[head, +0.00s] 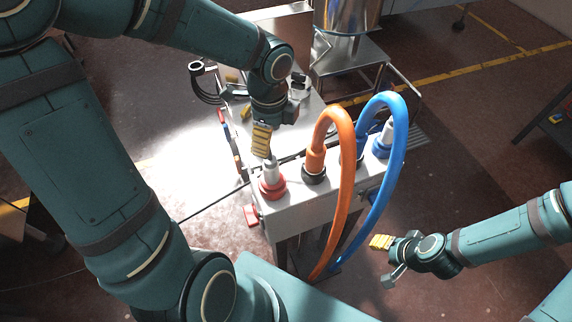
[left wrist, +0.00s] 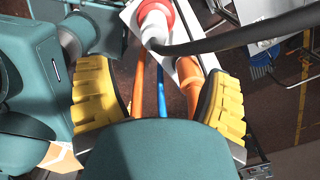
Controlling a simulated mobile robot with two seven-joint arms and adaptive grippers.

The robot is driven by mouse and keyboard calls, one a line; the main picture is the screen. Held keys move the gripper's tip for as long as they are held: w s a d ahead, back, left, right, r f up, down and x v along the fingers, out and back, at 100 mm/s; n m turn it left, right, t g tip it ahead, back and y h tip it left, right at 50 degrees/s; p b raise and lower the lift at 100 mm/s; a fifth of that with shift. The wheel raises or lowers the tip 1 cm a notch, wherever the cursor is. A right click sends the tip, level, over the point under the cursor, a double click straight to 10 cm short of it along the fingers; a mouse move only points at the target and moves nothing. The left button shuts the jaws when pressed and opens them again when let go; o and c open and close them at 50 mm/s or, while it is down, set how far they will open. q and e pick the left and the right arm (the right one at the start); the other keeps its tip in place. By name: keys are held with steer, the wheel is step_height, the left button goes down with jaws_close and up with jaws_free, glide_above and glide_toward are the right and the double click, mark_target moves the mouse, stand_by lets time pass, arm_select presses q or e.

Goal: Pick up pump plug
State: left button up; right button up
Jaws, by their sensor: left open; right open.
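A pale grey plug (head: 269,172) stands upright in a red collar (head: 272,188) at the left end of the metal box top; I take it to be the pump plug. My left gripper (head: 264,152) is just above it, pointing down. In the left wrist view the plug (left wrist: 153,25) and its black cable (left wrist: 235,38) lie beyond the fingers of my left gripper (left wrist: 158,100), which are spread wide with nothing between them. My right gripper (head: 383,259) is open and empty, low at the right of the box.
The metal box (head: 310,207) also carries an orange hose (head: 345,180) and a blue hose (head: 397,150), both arching up and down its front. A cart (head: 300,115) stands behind it. Floor is clear between box and right gripper.

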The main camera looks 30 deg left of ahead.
mark_target(271, 158)
arm_select(q)
steer(key=f, duration=0.2)
steer(key=f+b, duration=0.1)
steer(key=f, duration=0.2)
steer(key=f+b, duration=0.1)
steer(key=f, duration=0.2)
steer(key=shift+s+f, duration=0.15)
steer(key=shift+s, duration=0.2)
step_height(271, 158, down, 5)
steer(key=shift+s+a+f+b, duration=0.1)
steer(key=shift+a+b, duration=0.05)
steer(key=shift+b, duration=0.6)
jaws_close()
